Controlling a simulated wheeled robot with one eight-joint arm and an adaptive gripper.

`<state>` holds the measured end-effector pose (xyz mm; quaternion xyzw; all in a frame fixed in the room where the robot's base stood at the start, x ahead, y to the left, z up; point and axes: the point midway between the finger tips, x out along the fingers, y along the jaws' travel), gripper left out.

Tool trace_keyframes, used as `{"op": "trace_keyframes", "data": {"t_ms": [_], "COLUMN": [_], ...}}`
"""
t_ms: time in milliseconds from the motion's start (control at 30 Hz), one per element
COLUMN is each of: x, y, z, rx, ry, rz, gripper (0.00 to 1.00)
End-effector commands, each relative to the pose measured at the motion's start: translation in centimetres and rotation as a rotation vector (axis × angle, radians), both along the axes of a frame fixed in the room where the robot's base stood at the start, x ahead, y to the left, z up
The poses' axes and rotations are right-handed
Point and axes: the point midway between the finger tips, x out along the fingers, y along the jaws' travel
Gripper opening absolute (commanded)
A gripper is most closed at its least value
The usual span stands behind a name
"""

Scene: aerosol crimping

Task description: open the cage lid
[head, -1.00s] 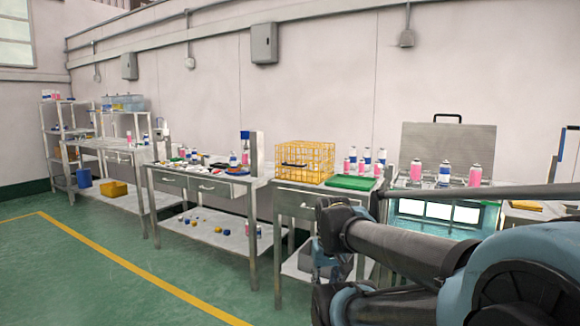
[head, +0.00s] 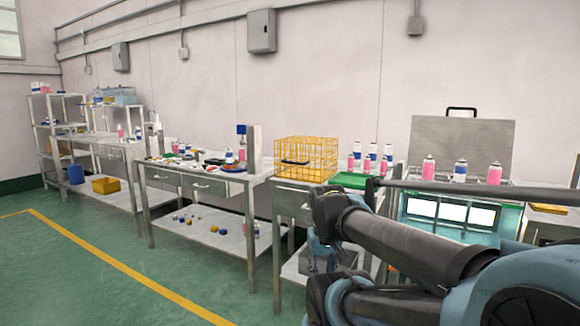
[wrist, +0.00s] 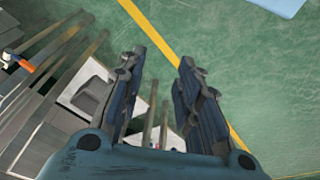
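In the head view my arm reaches in from the right, below and right of the cage.
A green mat (head: 352,180) and several spray cans stand right of the cage. A water bath (head: 450,213) with a raised metal lid (head: 462,145) is farther right. A table with drawers (head: 205,184) stands left. The green floor (head: 100,235) in front is clear.

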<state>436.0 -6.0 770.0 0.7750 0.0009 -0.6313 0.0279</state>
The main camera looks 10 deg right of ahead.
Motion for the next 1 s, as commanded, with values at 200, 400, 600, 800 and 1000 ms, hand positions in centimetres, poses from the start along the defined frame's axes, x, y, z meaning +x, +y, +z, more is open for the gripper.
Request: {"op": "trace_keyframes", "data": {"t_ms": [200,400,600,800,1000], "x": [4.8,10.8,17.4,24.3,31.1], "y": [-2.1,-3.7,-3.8,-2.4,0.6], "z": [3.3,7.0,10.7,14.2,17.5], "rx": [-0.165,-0.354,-0.539,-0.721,-0.901], "ry": [-0.033,-0.083,-0.143,-0.212,-0.292], "rz": [0.077,0.169,0.263,0.358,0.45], "gripper": [0.31,0.31,0.31,0.31,0.31]}}
